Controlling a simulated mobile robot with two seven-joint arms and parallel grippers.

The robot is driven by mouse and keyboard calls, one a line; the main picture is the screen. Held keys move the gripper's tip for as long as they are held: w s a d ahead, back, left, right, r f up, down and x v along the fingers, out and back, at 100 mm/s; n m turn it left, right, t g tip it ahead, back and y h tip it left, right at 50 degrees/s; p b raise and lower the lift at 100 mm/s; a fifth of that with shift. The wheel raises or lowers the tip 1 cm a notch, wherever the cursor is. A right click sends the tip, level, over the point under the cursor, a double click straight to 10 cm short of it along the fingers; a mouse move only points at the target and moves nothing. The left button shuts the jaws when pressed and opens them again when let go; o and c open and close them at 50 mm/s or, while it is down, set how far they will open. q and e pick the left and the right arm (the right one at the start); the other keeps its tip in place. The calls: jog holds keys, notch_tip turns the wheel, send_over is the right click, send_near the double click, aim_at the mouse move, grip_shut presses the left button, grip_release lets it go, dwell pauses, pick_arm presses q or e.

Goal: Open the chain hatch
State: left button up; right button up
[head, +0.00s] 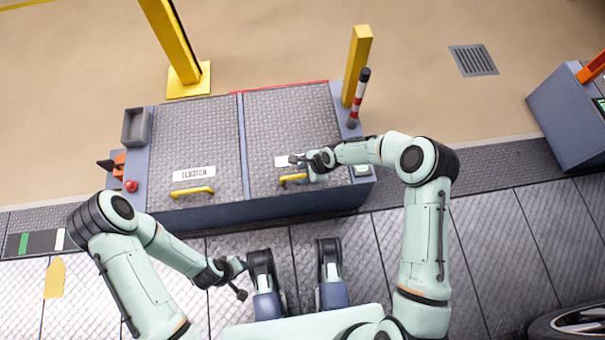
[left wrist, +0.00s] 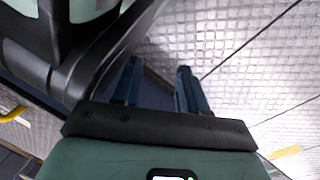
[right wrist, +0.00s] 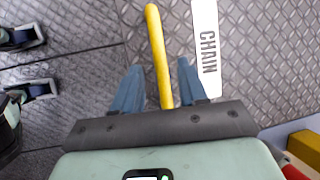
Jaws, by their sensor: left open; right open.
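The chain hatch (head: 287,115) is the right one of two grey tread-plate lids on a low blue-grey cabinet, and it lies flat and closed. Its yellow bar handle (head: 290,179) is at the near edge, partly hidden by my right gripper (head: 303,163). In the right wrist view the handle (right wrist: 156,50) runs between the open blue fingers (right wrist: 158,88), with a gap on each side. A white label reading CHAIN (right wrist: 207,50) lies beside it. My left gripper (head: 240,279) is open and empty, low at the left, above the metal floor.
The left lid (head: 195,130) is closed, with its own label and yellow handle (head: 192,191). A red button (head: 131,186) and a grey bin (head: 135,127) are at the cabinet's left. A yellow post (head: 356,65) and a red-white striped post (head: 358,97) stand at its right.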

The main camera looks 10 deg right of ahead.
pick_arm(q)
jog(key=shift+s+a+f+g, duration=0.1)
jog(key=shift+s+f+g, duration=0.2)
jog(key=shift+s+f, duration=0.25)
pick_arm(e)
jog(key=shift+x, duration=0.9)
pick_arm(q)
jog(key=shift+s+r, duration=0.1)
jog(key=shift+r, duration=0.05)
